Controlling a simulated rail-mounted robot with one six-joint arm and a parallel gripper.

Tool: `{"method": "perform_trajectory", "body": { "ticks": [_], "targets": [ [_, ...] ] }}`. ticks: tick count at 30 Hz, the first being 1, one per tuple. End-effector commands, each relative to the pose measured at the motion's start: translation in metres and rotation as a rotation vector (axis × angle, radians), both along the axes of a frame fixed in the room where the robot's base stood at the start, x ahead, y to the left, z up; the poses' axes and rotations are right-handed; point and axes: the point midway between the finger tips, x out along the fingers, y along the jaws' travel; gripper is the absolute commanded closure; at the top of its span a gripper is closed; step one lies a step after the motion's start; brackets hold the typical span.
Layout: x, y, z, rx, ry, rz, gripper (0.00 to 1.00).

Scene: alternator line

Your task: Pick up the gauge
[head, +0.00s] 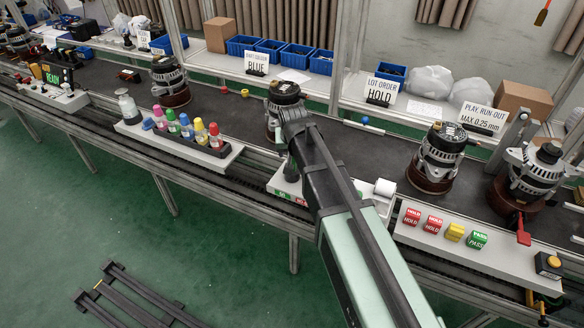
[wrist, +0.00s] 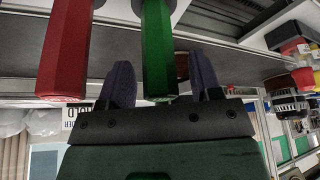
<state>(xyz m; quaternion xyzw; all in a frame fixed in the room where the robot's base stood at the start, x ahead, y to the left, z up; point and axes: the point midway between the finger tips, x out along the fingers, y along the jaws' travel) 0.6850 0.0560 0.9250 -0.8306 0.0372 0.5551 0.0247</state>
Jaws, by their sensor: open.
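The wrist view shows two upright gauge handles, a green one (wrist: 158,45) and a red one (wrist: 66,45); which one the task means I cannot tell. My gripper (wrist: 165,78) is open, with one dark finger on each side of the green handle. I see a gap beside the left finger, but cannot tell about contact. The red handle is outside the fingers, to the left. In the head view my gripper (head: 293,165) points down over a light stand (head: 283,187) with green and red labels. My arm hides the handles there.
An alternator (head: 285,98) stands just behind my gripper, and another (head: 440,155) to the right. A white roll (head: 384,187) sits right of my arm. A rack of coloured bottles (head: 185,140) is to the left. Red, yellow and green blocks (head: 454,232) lie on the front-right ledge.

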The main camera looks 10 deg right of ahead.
Motion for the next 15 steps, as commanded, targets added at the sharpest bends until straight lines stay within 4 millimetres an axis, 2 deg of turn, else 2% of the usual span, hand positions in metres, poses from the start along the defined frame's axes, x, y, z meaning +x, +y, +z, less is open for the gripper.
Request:
{"method": "perform_trajectory", "body": {
  "ticks": [1,7,15],
  "targets": [
    [0.0024,-0.0002,-0.0093,0.000,0.000,0.000,0.42],
    [0.0019,-0.0004,-0.0044,0.000,0.000,0.000,0.43],
    [0.0019,-0.0004,-0.0043,0.000,0.000,0.000,0.85]
  ]
}}
